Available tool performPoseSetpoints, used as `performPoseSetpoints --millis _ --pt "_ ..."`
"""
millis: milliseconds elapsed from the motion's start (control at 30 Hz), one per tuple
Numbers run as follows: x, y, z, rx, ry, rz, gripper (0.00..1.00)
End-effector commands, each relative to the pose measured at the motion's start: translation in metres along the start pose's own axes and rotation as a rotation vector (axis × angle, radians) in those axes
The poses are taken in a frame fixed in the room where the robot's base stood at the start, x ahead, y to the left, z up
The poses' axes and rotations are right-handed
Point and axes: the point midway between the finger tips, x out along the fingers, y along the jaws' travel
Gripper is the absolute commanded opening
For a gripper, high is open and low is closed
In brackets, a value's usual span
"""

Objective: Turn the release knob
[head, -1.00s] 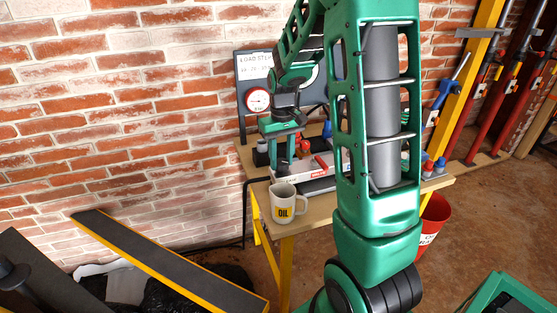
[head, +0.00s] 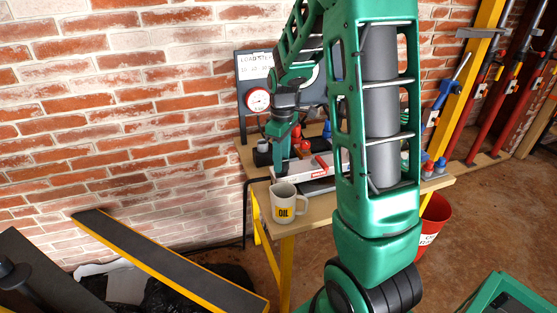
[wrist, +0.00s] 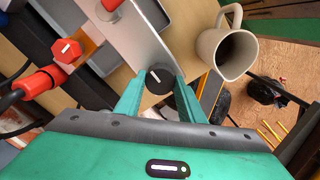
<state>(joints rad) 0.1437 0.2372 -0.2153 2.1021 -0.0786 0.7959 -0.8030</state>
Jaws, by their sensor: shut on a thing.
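The release knob (wrist: 159,77) is a round black knob with a white pointer line, on a pale metal pump body (wrist: 137,35). In the wrist view the two green fingers of my gripper (wrist: 160,86) stand on either side of it and are shut on it. In the head view my gripper (head: 281,158) points down at the left end of the pump (head: 306,177) on the bench and hides the knob.
A cream OIL mug (head: 286,204) stands at the bench's front edge, close to my gripper; it also shows in the wrist view (wrist: 228,45). A red hexagonal knob (wrist: 67,50) and a red hose fitting (wrist: 38,84) are nearby. A gauge (head: 257,100) hangs behind.

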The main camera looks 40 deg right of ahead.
Motion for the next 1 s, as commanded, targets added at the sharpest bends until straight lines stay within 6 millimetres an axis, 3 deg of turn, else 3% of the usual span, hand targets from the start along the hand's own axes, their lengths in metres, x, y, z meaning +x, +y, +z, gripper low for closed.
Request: performPoseSetpoints --millis 467,500,567,1000 --pt "-0.0027 0.0028 -0.0039 -0.018 0.010 0.009 0.13" --pt "-0.0027 0.0028 -0.0038 -0.017 0.010 0.009 0.38" --pt "-0.0024 0.0027 -0.0034 -0.017 0.010 0.009 0.52" --pt "-0.0096 0.0017 -0.0014 -0.014 0.005 0.005 0.54"
